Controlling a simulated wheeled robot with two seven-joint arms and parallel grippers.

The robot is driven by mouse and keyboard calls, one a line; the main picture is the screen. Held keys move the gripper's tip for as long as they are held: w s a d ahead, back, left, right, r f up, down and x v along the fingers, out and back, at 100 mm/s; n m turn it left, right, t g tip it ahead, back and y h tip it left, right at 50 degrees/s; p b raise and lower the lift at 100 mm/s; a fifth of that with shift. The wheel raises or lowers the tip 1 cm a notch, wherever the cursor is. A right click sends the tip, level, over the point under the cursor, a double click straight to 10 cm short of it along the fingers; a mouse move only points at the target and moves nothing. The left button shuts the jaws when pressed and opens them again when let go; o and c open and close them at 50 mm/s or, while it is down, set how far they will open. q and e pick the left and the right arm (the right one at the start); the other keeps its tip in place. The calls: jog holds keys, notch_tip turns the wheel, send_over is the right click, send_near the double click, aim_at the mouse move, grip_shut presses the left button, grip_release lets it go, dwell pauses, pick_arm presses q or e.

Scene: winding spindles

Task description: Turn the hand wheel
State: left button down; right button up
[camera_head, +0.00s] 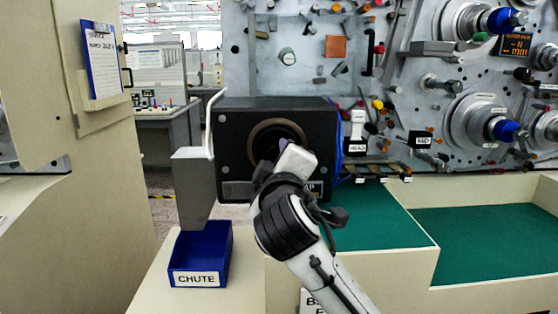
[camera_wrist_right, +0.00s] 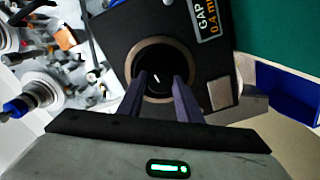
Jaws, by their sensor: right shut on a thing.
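A black box-shaped machine head (camera_head: 235,120) has a round opening with a bronze-coloured ring (camera_head: 255,138). In the right wrist view the ring (camera_wrist_right: 190,62) surrounds a dark round part, which I take as the hand wheel (camera_wrist_right: 157,77), with a short white mark on it. My right gripper (camera_head: 277,153) reaches into the opening from the front. Its two purple-grey fingers (camera_wrist_right: 161,78) stand apart on either side of the dark wheel and are shut on it. The finger contact is hard to see in the dark. My left gripper is out of view.
A blue bin labelled CHUTE (camera_head: 200,252) stands below left of the machine head. A panel (camera_head: 330,60) crowded with knobs and spindles is behind. Green work surfaces (camera_head: 385,225) at right are clear.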

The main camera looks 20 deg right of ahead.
jog(key=shift+f+m, duration=0.1)
jog(key=shift+m, duration=2.1)
jog(key=o, duration=1)
jog(key=shift+o, duration=0.2)
jog(key=shift+s+a, duration=0.1)
jog(key=shift+s, duration=0.05)
jog(key=b+v, duration=0.1)
jog(key=v, duration=0.9)
jog(key=shift+b, duration=0.35)
